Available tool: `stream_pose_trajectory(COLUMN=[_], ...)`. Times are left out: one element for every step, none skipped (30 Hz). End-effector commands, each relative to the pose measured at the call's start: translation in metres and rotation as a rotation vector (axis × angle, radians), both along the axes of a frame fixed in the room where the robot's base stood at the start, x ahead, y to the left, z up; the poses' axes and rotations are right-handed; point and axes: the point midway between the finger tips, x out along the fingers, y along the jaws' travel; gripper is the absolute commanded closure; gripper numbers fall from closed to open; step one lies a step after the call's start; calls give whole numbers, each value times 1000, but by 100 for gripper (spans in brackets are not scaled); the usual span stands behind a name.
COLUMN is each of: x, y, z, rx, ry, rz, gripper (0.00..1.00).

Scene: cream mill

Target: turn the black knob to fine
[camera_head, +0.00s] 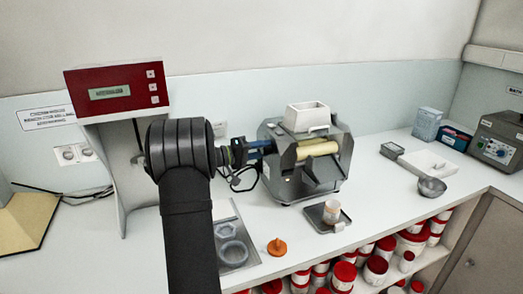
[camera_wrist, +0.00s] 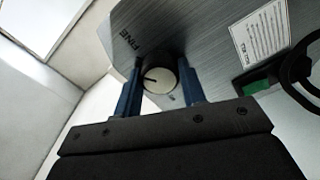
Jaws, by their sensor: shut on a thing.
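The mill (camera_head: 318,172) is a grey metal machine with pale rollers and a white hopper on top. Its side panel fills the upper part of the wrist view (camera_wrist: 215,40), with the word FINE (camera_wrist: 133,36) printed on it. Below that word is the round knob (camera_wrist: 160,85), with a pale face and a short dark mark pointing left in the picture. My gripper (camera_wrist: 162,72) has its two blue fingers on either side of the knob and is shut on it. In the head view my gripper (camera_head: 266,150) reaches the mill's left side; the knob is hidden there.
A tray with a small cup (camera_head: 332,213) stands in front of the mill. An orange knob-like piece (camera_head: 277,246) lies near the counter's front edge. A red display unit (camera_head: 118,90) stands at left. A metal scoop (camera_head: 432,186) and boxes are at right.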

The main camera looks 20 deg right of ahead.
Motion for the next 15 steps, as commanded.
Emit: stream_pose_trajectory(x=[0,0,0,0,0,0,0,0,0,0,0,0,0,0,0], y=[1,1,1,1,1,1,1,1,1,1,1,1,1,1,1], z=[-1,-1,-1,-1,-1,-1,-1,-1,-1,-1,-1,-1,-2,-2,-2], rx=[1,1,1,1,1,1,2,2,2,2,2,2,2,2,2], ry=[-14,-24,-36,-42,-48,-55,-59,-63,-66,-68,-69,-70,-70,-70,-70], rz=[-1,-1,-1,-1,-1,-1,0,0,0,0,0,0,0,0,0], gripper=[85,85,85,85,85,85,85,85,85,85,85,85,85,85,85])
